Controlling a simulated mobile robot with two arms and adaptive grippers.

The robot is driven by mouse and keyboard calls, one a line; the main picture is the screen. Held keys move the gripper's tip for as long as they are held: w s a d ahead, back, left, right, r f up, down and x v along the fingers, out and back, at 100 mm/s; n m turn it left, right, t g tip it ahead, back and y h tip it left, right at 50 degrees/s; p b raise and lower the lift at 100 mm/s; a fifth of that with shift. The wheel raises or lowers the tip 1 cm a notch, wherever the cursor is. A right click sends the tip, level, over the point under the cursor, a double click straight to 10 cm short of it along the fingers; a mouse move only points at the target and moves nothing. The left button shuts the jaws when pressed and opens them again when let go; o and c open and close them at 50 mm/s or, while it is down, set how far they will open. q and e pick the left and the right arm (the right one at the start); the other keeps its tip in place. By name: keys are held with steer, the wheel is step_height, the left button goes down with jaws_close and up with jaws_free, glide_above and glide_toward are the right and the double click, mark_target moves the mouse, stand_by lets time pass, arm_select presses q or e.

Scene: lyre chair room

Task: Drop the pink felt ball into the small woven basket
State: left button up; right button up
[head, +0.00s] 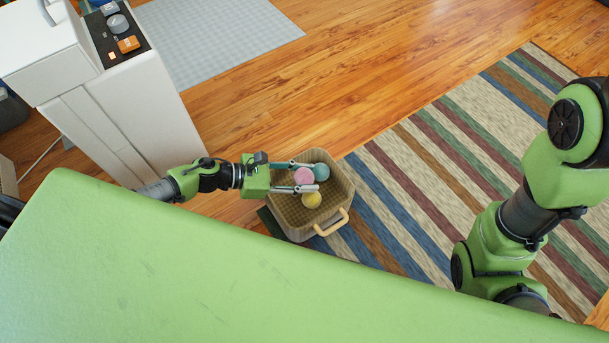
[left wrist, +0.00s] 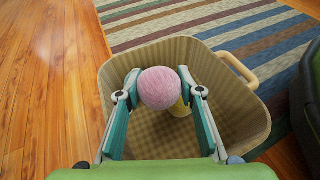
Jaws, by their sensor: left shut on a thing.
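The small woven basket (head: 336,212) stands on the floor at the edge of the striped rug; its rim (left wrist: 248,115) fills the middle of the left wrist view. My left gripper (head: 304,177) is over the basket's opening, shut on the pink felt ball (head: 304,176). In the left wrist view, the pink ball (left wrist: 160,88) sits between the two fingertips. My right gripper is out of view.
The striped rug (head: 440,150) lies right of the basket. A grey mat (head: 215,38) lies behind on the wooden floor. The basket has a pale handle (head: 332,224) on its near right side.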

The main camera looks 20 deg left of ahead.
arm_select(q)
steer(key=o, duration=1)
steer(key=shift+s+a+r, duration=0.1)
steer(key=shift+s+a, duration=0.15)
steer(key=shift+a, duration=0.2)
steer(key=v, duration=1.1)
steer(key=shift+r, duration=0.1)
steer(key=shift+d, duration=0.1)
